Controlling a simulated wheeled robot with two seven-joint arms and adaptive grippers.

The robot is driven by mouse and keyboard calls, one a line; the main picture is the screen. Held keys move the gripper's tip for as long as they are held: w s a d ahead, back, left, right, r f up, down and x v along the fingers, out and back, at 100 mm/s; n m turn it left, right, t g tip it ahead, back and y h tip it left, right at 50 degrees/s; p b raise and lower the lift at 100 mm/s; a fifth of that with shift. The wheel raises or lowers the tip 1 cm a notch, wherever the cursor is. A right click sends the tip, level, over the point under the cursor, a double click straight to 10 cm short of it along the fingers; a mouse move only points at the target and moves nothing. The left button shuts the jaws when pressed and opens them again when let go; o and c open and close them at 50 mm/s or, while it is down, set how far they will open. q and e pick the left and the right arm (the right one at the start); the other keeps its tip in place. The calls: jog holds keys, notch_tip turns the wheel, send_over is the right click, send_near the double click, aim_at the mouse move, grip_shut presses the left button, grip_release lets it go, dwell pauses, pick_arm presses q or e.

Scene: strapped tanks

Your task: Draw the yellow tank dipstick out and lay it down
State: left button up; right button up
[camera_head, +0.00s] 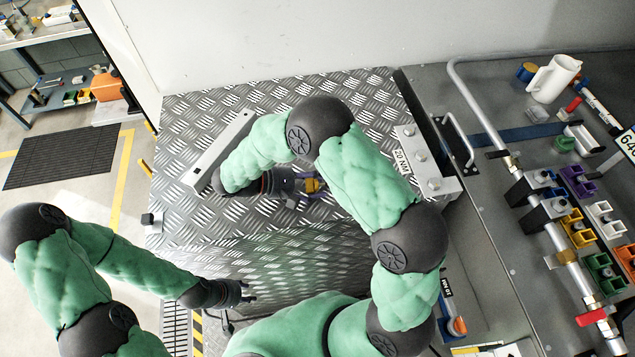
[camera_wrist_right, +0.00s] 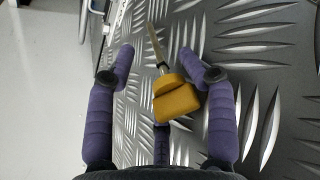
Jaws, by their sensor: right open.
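The dipstick's yellow grip (camera_wrist_right: 177,101) lies between the purple fingers of my right gripper (camera_wrist_right: 156,56) in the right wrist view. Its thin rod (camera_wrist_right: 154,42) runs away past the fingertips and shows against the tread plate. The fingers are spread, with a gap visible on either side of the grip. I cannot tell if the dipstick touches the plate. In the head view my right gripper (camera_head: 308,188) is low over the tread-plate top (camera_head: 350,95), with a bit of the yellow grip (camera_head: 312,185) showing. My left gripper (camera_head: 243,292) hangs in front of the plate box, too small to read.
A long grey metal bar (camera_head: 220,150) lies at the left of the plate top. A bolted block marked 20 NM (camera_head: 425,165) sits at its right edge. A bench with a pipe (camera_head: 485,115), a white jug (camera_head: 553,78) and coloured clips is further right. The plate's back is clear.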

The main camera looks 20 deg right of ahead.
jog(key=shift+s+a+f, duration=0.15)
jog(key=shift+f, duration=0.35)
jog(key=shift+a+r, duration=0.2)
jog(key=shift+a, duration=0.05)
jog(key=v, duration=1.1)
jog(key=shift+w+a+r, duration=0.15)
jog(key=shift+w+r, duration=0.1)
jog(key=shift+r, duration=0.1)
